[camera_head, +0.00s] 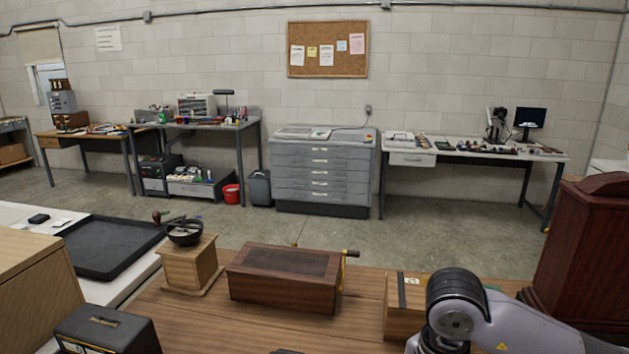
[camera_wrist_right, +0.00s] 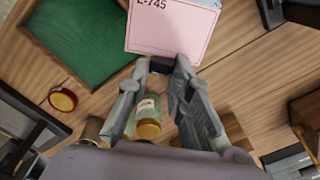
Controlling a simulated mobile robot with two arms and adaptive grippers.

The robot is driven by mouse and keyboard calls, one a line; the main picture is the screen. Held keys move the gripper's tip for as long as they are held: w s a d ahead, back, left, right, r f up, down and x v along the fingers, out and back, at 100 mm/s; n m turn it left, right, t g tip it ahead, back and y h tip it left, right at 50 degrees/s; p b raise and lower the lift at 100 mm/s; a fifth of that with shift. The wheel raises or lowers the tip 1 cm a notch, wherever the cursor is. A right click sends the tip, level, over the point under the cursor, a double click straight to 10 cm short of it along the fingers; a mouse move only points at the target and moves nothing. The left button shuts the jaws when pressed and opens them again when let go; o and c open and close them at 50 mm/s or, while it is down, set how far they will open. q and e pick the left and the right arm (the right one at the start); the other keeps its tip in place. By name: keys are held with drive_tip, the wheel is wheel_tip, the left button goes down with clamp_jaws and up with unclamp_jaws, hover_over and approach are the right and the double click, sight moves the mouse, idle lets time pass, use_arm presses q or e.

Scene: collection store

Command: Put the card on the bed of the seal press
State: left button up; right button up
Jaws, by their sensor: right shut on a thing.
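The fingers are close together at the card's near edge, with a small dark piece between the tips. A pale blue edge shows behind the card. In the head view my right arm shows at the bottom right, but its fingers and the card are out of sight. My left gripper is not in view. I cannot make out the seal press or its bed for certain in either view.
A green-lined tray (camera_wrist_right: 85,35), a yellow-lidded jar (camera_wrist_right: 149,118) and a red round tin (camera_wrist_right: 63,99) lie below the gripper. The head view shows a wooden box (camera_head: 283,278), a grinder-like box with a bowl (camera_head: 189,264) and a black tray (camera_head: 108,247).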

drive_tip(key=s+n, duration=0.1)
drive_tip(key=n, duration=0.3)
drive_tip(key=s+d+f+n, duration=0.1)
drive_tip(key=s+n, duration=0.1)
drive_tip(key=n, duration=0.2)
drive_tip(key=s+d+f+n, duration=0.1)
drive_tip(key=n, duration=0.3)
drive_tip(key=shift+s+d+f, duration=0.1)
drive_tip(key=shift+s+d, duration=0.1)
drive_tip(key=shift+d, duration=0.05)
